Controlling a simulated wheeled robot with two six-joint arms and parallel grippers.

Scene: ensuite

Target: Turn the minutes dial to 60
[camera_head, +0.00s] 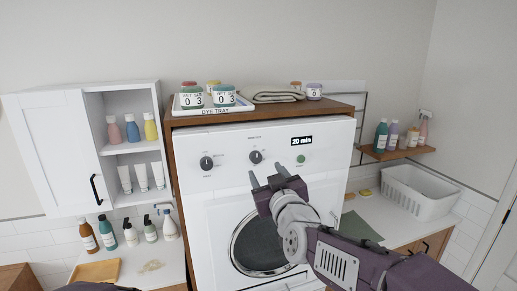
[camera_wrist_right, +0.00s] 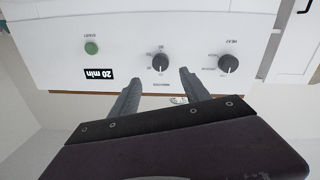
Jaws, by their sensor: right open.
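The minutes dial (camera_head: 255,156) is the dark middle knob on the white dryer's (camera_head: 225,185) front panel. It also shows in the right wrist view (camera_wrist_right: 160,62), where the picture is upside down. The display (camera_head: 302,141) reads "20 min". My right gripper (camera_head: 267,174) is open and empty in front of the panel, its fingertips just below the dial in the head view. In the wrist view the two fingers (camera_wrist_right: 158,76) straddle the dial's line, apart from it. My left gripper is not in view.
A heat dial (camera_head: 206,162) sits left of the minutes dial, and a green start button (camera_head: 300,159) sits right, under the display. A tray of jars (camera_head: 213,109) and a folded towel (camera_head: 274,94) lie on top. A white basket (camera_head: 420,190) stands at right.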

